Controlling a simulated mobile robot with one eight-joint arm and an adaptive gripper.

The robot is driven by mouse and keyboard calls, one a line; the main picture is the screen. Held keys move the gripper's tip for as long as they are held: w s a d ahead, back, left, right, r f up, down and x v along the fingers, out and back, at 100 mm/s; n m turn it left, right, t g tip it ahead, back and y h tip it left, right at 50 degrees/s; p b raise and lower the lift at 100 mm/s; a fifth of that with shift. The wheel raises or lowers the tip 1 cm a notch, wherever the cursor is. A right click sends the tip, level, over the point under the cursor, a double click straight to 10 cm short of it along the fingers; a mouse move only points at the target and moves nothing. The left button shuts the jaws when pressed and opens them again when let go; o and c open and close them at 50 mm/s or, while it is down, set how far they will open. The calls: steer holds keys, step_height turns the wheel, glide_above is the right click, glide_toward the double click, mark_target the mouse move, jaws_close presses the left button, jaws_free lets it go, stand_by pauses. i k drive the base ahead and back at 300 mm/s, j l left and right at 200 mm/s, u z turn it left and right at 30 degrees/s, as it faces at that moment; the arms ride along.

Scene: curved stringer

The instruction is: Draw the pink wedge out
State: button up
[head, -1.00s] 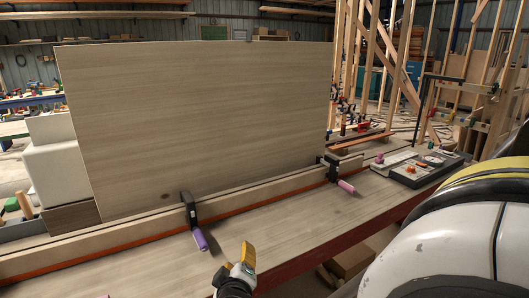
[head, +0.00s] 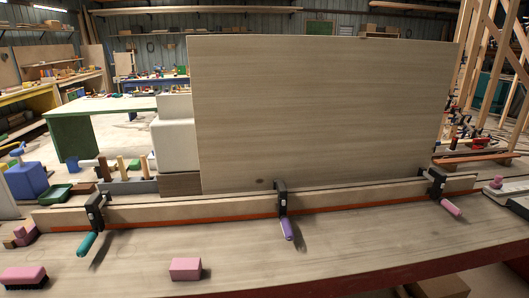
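Several pink pieces show in the head view. A pink block (head: 186,268) lies alone on the bench top near its front edge. Small pink pieces (head: 27,233) lie at the far left, close to the left end of the long strip, with brown pieces beside them. Which of these is the wedge I cannot tell from their shapes. The pale curved strip (head: 190,213) runs along the bench, with a teal-handled clamp (head: 93,213), a purple-handled clamp (head: 284,212) and a pink-handled clamp (head: 437,187) on it. My gripper is out of view.
A pink-topped brush (head: 24,277) lies at the front left. A large upright wooden panel (head: 320,115) stands behind the strip. Mallets and a green tray (head: 55,193) sit at the back left. The front middle of the bench (head: 340,262) is mostly clear.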

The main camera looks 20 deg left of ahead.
mark_target(24, 236)
steer(key=u, duration=2.5)
steer(key=i+j, duration=0.15)
steer(key=i, duration=0.3)
steer(key=i+j+z, duration=0.1)
steer(key=i, duration=0.35)
steer(key=i+j+z, duration=0.1)
steer(key=i, duration=0.35)
steer(key=i+j, duration=0.3)
steer(key=i+j+z, duration=0.1)
steer(key=i, duration=0.45)
steer(key=j, duration=0.1)
